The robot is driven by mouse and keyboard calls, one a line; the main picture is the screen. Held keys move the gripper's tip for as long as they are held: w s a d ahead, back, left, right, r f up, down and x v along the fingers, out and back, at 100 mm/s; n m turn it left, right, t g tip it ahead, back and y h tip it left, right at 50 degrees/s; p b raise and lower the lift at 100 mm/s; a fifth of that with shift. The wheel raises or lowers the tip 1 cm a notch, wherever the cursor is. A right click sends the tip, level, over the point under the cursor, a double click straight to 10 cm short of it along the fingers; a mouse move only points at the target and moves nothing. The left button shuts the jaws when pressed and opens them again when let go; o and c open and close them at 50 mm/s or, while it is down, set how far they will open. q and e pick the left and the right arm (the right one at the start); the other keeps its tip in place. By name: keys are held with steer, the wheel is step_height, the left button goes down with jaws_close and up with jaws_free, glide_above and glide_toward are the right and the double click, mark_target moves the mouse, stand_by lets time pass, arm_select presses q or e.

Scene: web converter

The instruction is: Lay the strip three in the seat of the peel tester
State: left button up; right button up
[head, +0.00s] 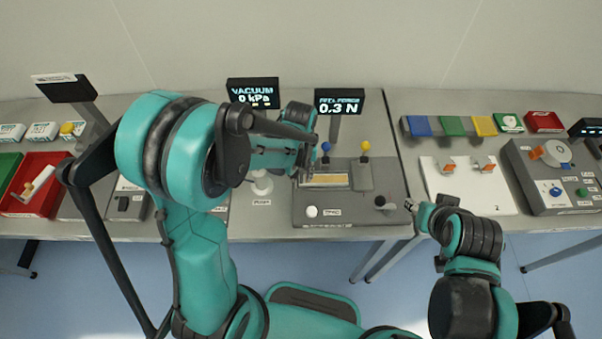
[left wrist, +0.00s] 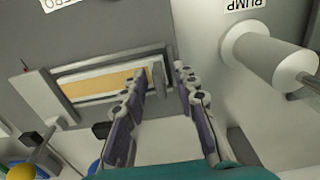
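The peel tester (head: 302,216) is a grey block on the bench, with a framed seat on its top. A tan strip with pale edges (head: 325,181) lies flat in the seat; no number is readable on it. The strip also shows in the left wrist view (left wrist: 105,82). My left gripper (left wrist: 161,72) is open, with its fingertips apart near one end of the seat and nothing seen held between them. In the head view its fingers are partly hidden by my left arm. My right gripper (head: 411,206) is small, near the tester's right front edge.
The peel force display (head: 339,102) reads 0.3 N; the vacuum display (head: 253,93) reads 0 kPa. A white pump cylinder (left wrist: 270,58) stands close to my left gripper. A blue knob and a yellow knob (head: 365,146) rise behind the seat. A white plate (head: 468,198) lies to the right.

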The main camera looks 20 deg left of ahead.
arm_select(q)
step_height(320, 180, up, 11)
steer(key=p, duration=0.3)
steer(key=s+a+r+m+t, duration=0.3)
steer(key=s+r+t, duration=0.4)
steer(key=s, duration=0.3)
steer(key=shift+s+a+r, duration=0.15)
steer(key=shift+a+r, duration=0.15)
steer(key=shift+a, duration=0.55)
step_height(320, 180, down, 12)
steer(key=b, duration=1.1)
steer(key=shift+r+b, duration=0.25)
steer(key=shift+b, duration=0.15)
